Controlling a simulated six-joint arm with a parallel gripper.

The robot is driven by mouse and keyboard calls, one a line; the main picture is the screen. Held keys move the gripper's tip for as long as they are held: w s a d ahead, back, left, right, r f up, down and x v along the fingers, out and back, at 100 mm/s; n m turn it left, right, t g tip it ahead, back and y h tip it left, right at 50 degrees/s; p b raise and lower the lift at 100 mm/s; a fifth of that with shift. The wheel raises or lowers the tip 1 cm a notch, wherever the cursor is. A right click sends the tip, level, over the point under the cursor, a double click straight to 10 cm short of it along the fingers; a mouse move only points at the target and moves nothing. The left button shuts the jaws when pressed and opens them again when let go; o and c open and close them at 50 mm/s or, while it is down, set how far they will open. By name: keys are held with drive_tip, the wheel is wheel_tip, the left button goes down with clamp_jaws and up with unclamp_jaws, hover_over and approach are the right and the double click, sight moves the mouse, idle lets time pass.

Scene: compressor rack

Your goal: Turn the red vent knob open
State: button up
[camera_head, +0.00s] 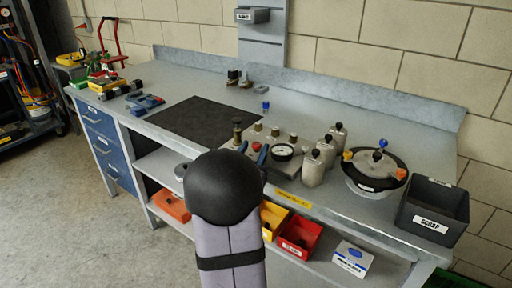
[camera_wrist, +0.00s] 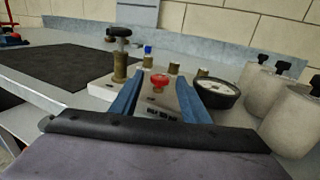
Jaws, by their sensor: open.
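The red vent knob (camera_wrist: 159,81) stands on a pale manifold block (camera_wrist: 150,99) in the wrist view, between the two blue fingers of my gripper (camera_wrist: 158,92). The fingers are apart, with clear space on both sides of the knob. In the head view the red knob (camera_head: 256,146) shows small beside a blue finger, and my dark rounded arm link hides part of the block's front. A brass valve with a black knob (camera_wrist: 121,52) stands left of the red knob. A round gauge (camera_wrist: 216,92) is at its right.
Several grey cylinders with black caps (camera_head: 313,168) stand right of the gauge. Further right are a round lidded pot (camera_head: 376,172) and a dark scrap bin (camera_head: 432,211). A black mat (camera_head: 200,120) lies left of the block. Coloured bins (camera_head: 299,235) sit on the shelf below.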

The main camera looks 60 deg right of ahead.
drive_tip(key=shift+v, duration=2.3)
drive_tip(key=shift+w+d+r+m+g+h+p, duration=0.3)
drive_tip(key=shift+w+d+r+m+g+p, duration=0.15)
drive_tip(key=shift+w+r+m+g+p, duration=0.35)
drive_tip(key=shift+w+d+f+g+p, duration=0.1)
drive_tip(key=shift+w+f+g+p, duration=0.1)
drive_tip(key=shift+g+p, duration=0.35)
drive_tip(key=shift+w+m+g+h+p, duration=0.25)
drive_tip(key=shift+m+g+h+p, duration=0.05)
drive_tip(key=shift+m+g+p, duration=0.3)
drive_tip(key=shift+w+a+f+m+g+p, duration=0.2)
drive_tip(key=shift+m+g+p, duration=0.1)
drive_tip(key=shift+g+p, duration=0.15)
drive_tip(key=shift+a+f+m+g+p, duration=0.3)
drive_tip(key=shift+a+f+m+g, duration=0.2)
drive_tip(key=shift+g, duration=0.5)
drive_tip(key=shift+s+d+p, duration=0.2)
drive_tip(key=shift+d+p, duration=0.25)
drive_tip(key=shift+d, duration=3.3)
